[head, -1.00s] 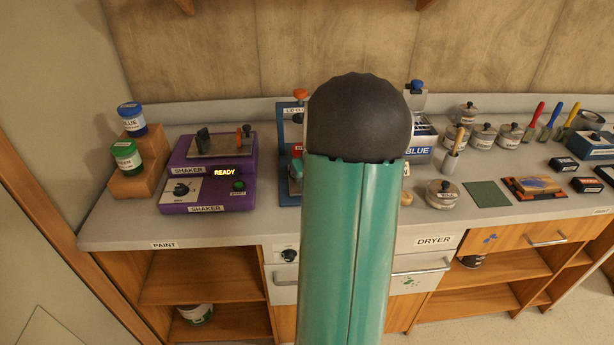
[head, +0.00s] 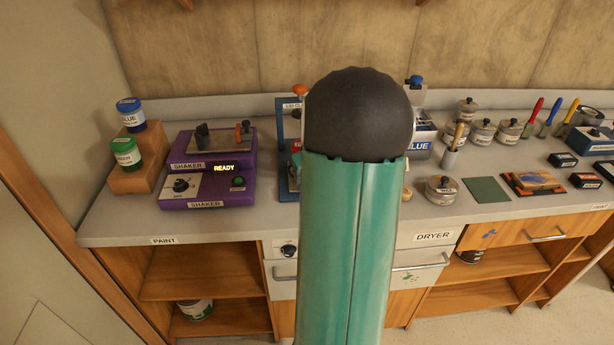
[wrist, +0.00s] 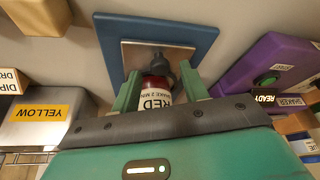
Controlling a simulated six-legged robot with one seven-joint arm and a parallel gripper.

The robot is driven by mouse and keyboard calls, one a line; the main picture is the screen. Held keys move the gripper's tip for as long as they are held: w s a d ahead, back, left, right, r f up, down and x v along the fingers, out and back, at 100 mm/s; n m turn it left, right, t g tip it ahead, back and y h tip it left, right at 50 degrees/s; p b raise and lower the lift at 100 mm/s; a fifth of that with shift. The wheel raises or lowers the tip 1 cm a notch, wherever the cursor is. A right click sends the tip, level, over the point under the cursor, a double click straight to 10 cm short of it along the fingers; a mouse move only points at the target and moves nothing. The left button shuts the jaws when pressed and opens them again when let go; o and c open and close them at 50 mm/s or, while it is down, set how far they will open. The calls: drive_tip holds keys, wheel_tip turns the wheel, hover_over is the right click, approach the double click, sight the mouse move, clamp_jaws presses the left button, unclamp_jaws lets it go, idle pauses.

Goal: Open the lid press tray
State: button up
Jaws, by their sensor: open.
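The blue lid press (head: 284,150) stands on the counter in the head view, mostly hidden behind my arm. Its orange knob (head: 300,90) shows at the top. In the wrist view its blue base (wrist: 203,40) carries a metallic plate (wrist: 131,58), perhaps the tray. A can labelled RED (wrist: 156,97) is near the plate, with a dark round part just beyond it. My gripper (wrist: 161,90) is open, with one green finger on each side of the can. I cannot tell whether the fingers touch it. The head view hides my gripper.
The purple shaker (head: 222,190), reading READY, stands left of the press; it also shows in the wrist view (wrist: 262,68). Blue (head: 131,113) and green (head: 126,153) cans sit on a wooden step. Lidded pots (head: 441,190) stand to the right.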

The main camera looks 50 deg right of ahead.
drive_tip(key=v, duration=1.3)
drive_tip(key=w+a+r+n, duration=0.1)
drive_tip(key=w+a+r, duration=0.1)
drive_tip(key=a, duration=1)
drive_tip(key=w+a+r+n, duration=0.2)
drive_tip(key=a+r, duration=0.1)
drive_tip(key=a, duration=0.8)
drive_tip(key=s+a+f+n+y, duration=0.1)
drive_tip(key=s+a, duration=0.3)
drive_tip(key=a, duration=0.5)
drive_tip(key=s+a+n+t+y, duration=0.1)
drive_tip(key=s+a, duration=0.3)
drive_tip(key=a, duration=0.5)
drive_tip(key=shift+s+a+f, duration=0.2)
drive_tip(key=shift+a+f, duration=0.1)
drive_tip(key=shift+f, duration=0.1)
